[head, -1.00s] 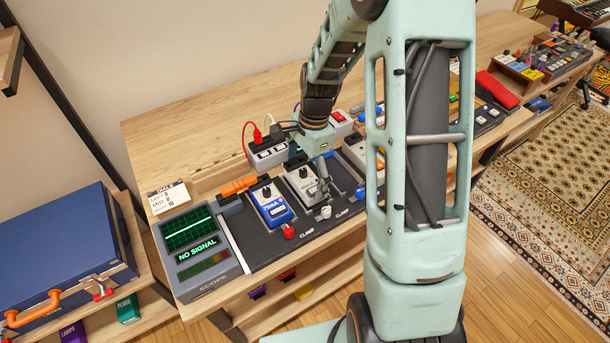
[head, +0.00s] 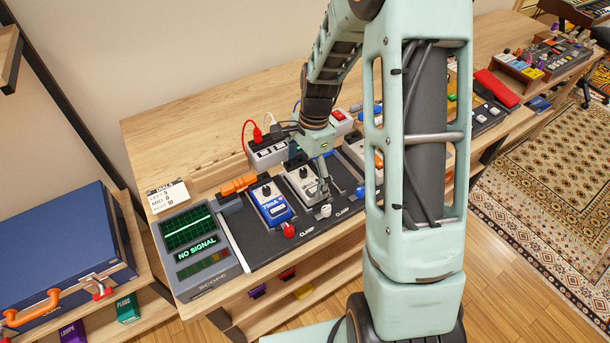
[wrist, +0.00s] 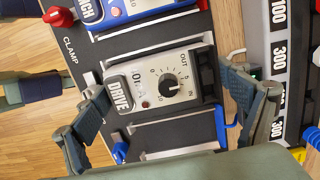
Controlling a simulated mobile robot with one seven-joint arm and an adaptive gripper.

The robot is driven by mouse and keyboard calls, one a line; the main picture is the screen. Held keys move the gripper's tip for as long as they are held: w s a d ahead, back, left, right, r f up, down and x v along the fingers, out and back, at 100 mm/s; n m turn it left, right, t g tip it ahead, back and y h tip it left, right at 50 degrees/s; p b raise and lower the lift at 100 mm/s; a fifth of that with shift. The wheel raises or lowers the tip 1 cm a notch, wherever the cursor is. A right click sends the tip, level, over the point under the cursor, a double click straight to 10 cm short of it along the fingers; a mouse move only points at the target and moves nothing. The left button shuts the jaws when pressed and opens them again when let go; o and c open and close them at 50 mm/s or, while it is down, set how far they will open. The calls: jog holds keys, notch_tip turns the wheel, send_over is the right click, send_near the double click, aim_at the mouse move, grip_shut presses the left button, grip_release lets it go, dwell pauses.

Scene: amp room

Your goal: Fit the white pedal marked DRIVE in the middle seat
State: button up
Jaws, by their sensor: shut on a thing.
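The white pedal (wrist: 170,85) marked DRIVE, with a black dial, lies between the fingers of my gripper (wrist: 164,83) in the wrist view. One finger is at its DRIVE end, the other at its far end. In the head view the pedal (head: 299,181) is at the middle seat of the black board (head: 268,248), partly hidden by my gripper (head: 322,178). I cannot tell whether it rests fully down. A blue pedal (head: 270,205) stands in the seat to its left. The seat to its right (wrist: 175,133) is empty in the wrist view.
A red clamp knob (head: 289,230), a white knob (head: 326,211) and a blue knob (head: 360,191) line the board's front. A grey scope (head: 198,245) reading NO SIGNAL is at the left. A power strip (head: 268,153) with plugs stands behind. Bare tabletop lies behind it.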

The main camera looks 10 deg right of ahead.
dwell(0.3)
jog(key=o, duration=1.3)
jog(key=shift+r+p, duration=2.5)
jog(key=shift+r, duration=1)
